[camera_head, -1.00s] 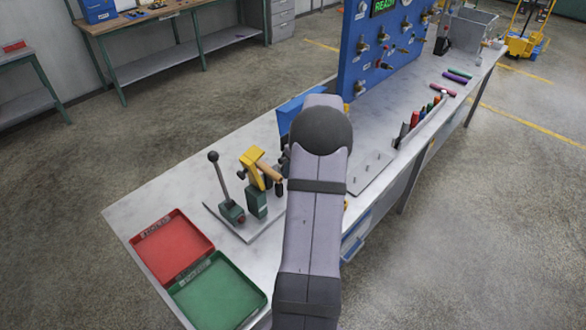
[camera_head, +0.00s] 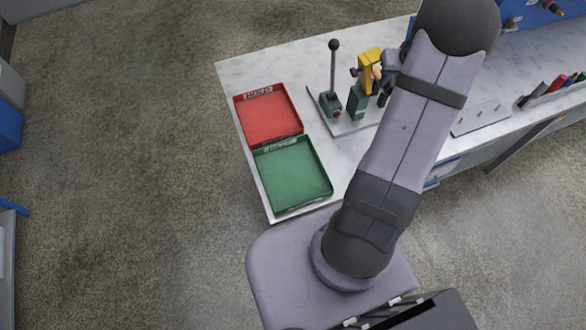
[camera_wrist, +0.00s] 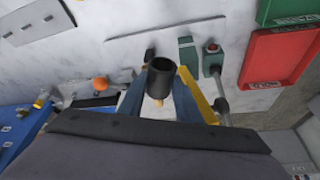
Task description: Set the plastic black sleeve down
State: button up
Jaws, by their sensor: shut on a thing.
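The black plastic sleeve (camera_wrist: 161,82) is a short dark open tube in the wrist view. My gripper (camera_wrist: 162,74) is shut on it, with one blue-grey finger on each side. The sleeve's round open end faces the camera. It is over the worktable near the green and yellow bench fixture, and I cannot tell its height above the surface. In the head view my own arm hides most of the gripper, and I cannot make out the sleeve clearly there.
The fixture with a yellow head (camera_head: 368,62) and a ball-topped lever (camera_head: 334,75) stands close to my gripper. A red tray (camera_head: 268,115) and a green tray (camera_head: 292,175) lie at the table's left end. Bare tabletop (camera_head: 295,70) shows behind them.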

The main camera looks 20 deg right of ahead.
jog(key=s+a+f+n+g+y+b, duration=0.1)
jog(key=s+a+f+n+y+b, duration=0.2)
jog(key=a+n, duration=0.6)
jog(key=s+a+f+n+g+y+b, duration=0.15)
jog(key=a+n+b, duration=0.35)
jog(key=a, duration=0.8)
jog(key=s+a+f+n+g+y+b, duration=0.1)
jog(key=s+a+f+n+g+b, duration=0.15)
jog(key=a+n, duration=0.65)
jog(key=shift+m+t, duration=0.4)
jog(key=shift+t, duration=0.1)
jog(key=shift+d+f+p+x, duration=0.15)
jog(key=shift+d+x, duration=0.15)
jog(key=shift+x, duration=1.3)
jog(key=shift+d+f+p+x, duration=0.1)
jog(key=shift+d+p+x, duration=0.2)
jog(key=shift+x, duration=1.3)
jog(key=shift+d+f+p+x, duration=0.1)
jog(key=shift+d+x, duration=0.25)
jog(key=shift+x, duration=1.3)
jog(key=shift+s+f, duration=0.1)
jog(key=shift+f, duration=0.3)
jog(key=shift+f+b, duration=0.2)
jog(key=shift+b, duration=0.15)
jog(key=o, duration=1.2)
jog(key=shift+c, duration=0.2)
jog(key=shift+r, duration=0.15)
